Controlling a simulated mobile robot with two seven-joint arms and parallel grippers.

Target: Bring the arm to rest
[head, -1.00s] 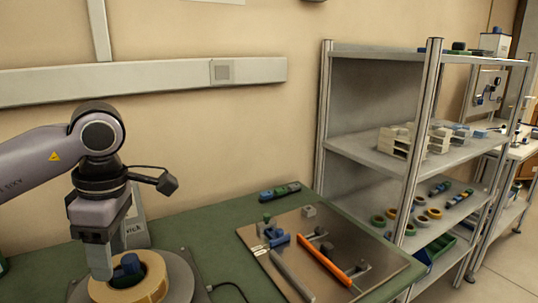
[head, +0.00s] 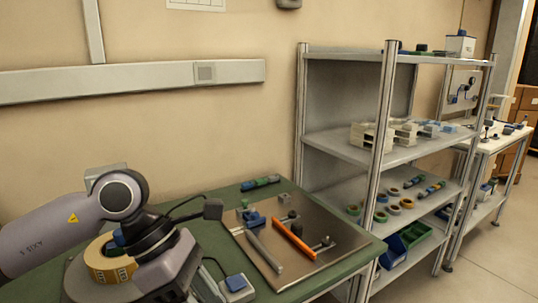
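In the head view my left arm comes in from the left, with its wrist (head: 148,240) bent low over the green table, in front of part of a tan tape reel (head: 108,267). My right arm and gripper are out of view.
A metal board (head: 285,243) with an orange bar (head: 294,240) and a grey bar lies on the green table. A metal shelf (head: 345,148) holding several reels and bins stands to the right.

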